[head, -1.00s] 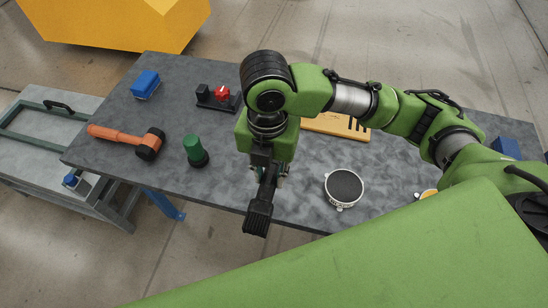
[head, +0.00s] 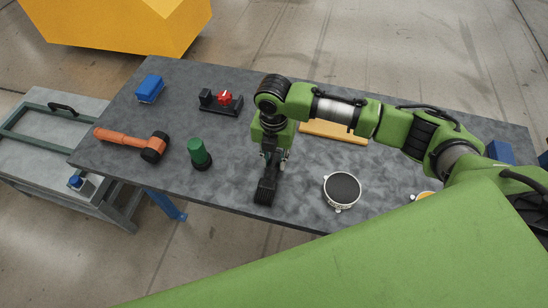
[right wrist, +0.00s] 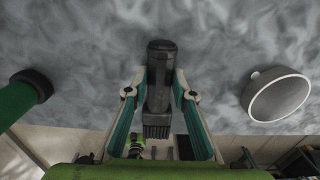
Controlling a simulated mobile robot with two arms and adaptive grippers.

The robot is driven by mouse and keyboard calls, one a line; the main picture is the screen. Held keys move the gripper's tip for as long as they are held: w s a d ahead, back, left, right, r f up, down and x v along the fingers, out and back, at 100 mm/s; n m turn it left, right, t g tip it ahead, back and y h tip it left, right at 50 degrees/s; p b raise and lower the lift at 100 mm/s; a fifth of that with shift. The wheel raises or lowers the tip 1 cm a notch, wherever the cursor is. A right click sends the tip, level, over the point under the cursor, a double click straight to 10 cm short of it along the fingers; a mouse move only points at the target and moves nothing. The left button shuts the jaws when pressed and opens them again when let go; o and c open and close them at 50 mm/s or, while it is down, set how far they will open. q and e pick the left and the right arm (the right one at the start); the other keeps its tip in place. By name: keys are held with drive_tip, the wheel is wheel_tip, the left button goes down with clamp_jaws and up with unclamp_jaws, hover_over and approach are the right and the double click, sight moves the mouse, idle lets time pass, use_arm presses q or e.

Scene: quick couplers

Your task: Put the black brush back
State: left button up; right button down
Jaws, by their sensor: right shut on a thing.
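The black brush (head: 267,188) is held in my right gripper (head: 273,160), over the front part of the grey table. In the right wrist view the brush (right wrist: 160,70) stands between the two fingers of my right gripper (right wrist: 159,92), which are shut on it. Its bristle end points toward the bottom of that view. I cannot tell whether the brush touches the tabletop. My left gripper is not in view.
Around it on the table (head: 230,205) are a green-topped cylinder (head: 199,151), a round dark-faced disc (head: 342,188), an orange mallet (head: 130,140), a red and black fixture (head: 222,101), a blue block (head: 150,88) and a yellow-tan board (head: 335,132). The table's front edge is close.

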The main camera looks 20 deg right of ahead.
sight(274, 162)
drive_tip(key=shift+s+f, duration=0.1)
drive_tip(key=c, duration=1.7)
unclamp_jaws()
wheel_tip(274, 162, up, 12)
drive_tip(key=shift+r+b, duration=0.1)
drive_tip(key=shift+b, duration=0.85)
